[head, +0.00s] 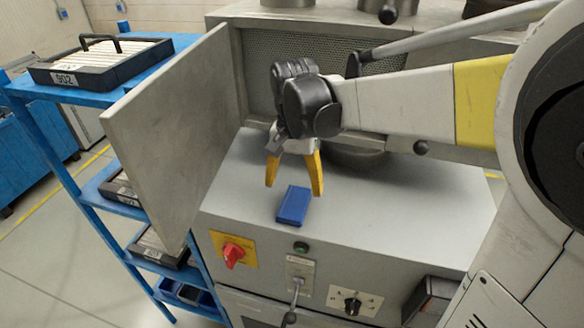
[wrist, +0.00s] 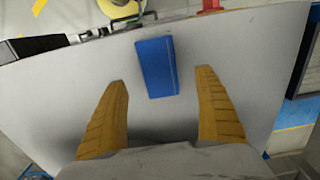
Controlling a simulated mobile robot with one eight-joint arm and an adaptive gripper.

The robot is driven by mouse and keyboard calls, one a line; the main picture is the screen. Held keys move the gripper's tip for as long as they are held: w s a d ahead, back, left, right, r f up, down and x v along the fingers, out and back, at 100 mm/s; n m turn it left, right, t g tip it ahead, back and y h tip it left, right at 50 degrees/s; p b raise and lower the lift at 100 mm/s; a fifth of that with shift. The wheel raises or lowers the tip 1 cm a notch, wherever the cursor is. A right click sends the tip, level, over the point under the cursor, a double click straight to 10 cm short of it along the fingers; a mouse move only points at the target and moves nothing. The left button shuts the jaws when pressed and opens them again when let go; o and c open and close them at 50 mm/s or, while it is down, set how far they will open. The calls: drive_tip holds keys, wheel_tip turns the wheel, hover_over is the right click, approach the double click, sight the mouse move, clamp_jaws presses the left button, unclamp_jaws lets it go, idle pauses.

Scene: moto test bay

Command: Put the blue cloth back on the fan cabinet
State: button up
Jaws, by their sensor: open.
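The blue cloth (head: 294,205) is a small folded block lying flat on the grey top of the fan cabinet (head: 400,215), near its front edge. My gripper (head: 294,188) is open and empty, with yellow fingers pointing down just above and behind the cloth. In the wrist view, the cloth (wrist: 157,67) lies ahead of the two spread fingertips (wrist: 162,80), roughly centred between them and apart from both.
A grey panel (head: 170,130) stands upright at the cabinet's left. A blue shelf rack (head: 75,95) holds a case marked 902 (head: 100,65). A red knob (head: 233,254) and switches line the cabinet front. The cabinet top around the cloth is clear.

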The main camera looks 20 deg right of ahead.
wheel_tip(320, 180, up, 5)
drive_tip(key=n+t, duration=0.4)
approach(294, 202)
drive_tip(key=s+r, duration=0.2)
drive_tip(key=s, duration=0.3)
drive_tip(key=s+f+n+t, duration=0.1)
drive_tip(key=s, duration=0.1)
drive_tip(key=s+f+n+t, duration=0.2)
drive_tip(key=shift+s+f, duration=0.1)
drive_tip(key=shift+f, duration=0.1)
